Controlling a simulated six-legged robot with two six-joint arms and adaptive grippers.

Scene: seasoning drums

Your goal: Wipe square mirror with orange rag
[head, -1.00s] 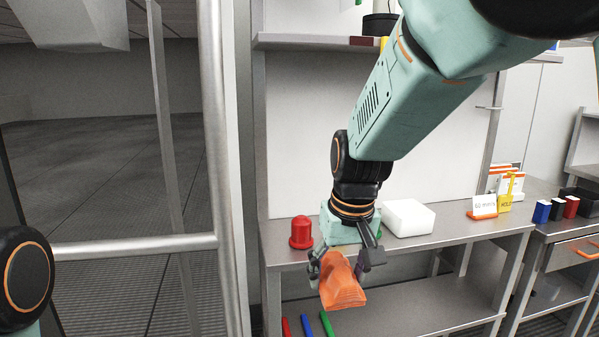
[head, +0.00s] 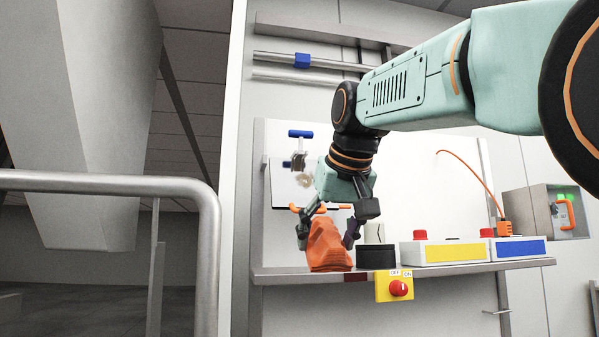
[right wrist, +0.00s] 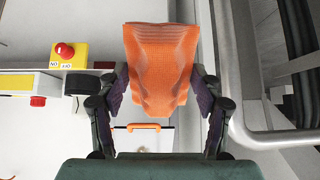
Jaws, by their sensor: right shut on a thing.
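The orange rag (head: 327,250) hangs bunched between the fingers of my right gripper (head: 327,236). It also shows in the right wrist view (right wrist: 160,62), with the gripper's fingers (right wrist: 160,82) pressed on its two sides. In the head view the rag is in front of the wall shelf, and I cannot tell whether it touches it. A flat square grey panel (head: 284,190), which looks like the square mirror, stands behind and above the gripper. An orange handle lies along its lower edge. My right wrist partly hides the panel. My left gripper is out of view.
The shelf (head: 440,270) holds a black round container (head: 376,257), a box with a yellow front (head: 453,252) and one with a blue front (head: 520,248). A yellow switch box with a red button (head: 396,287) is on its front edge. A metal railing (head: 110,183) stands left.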

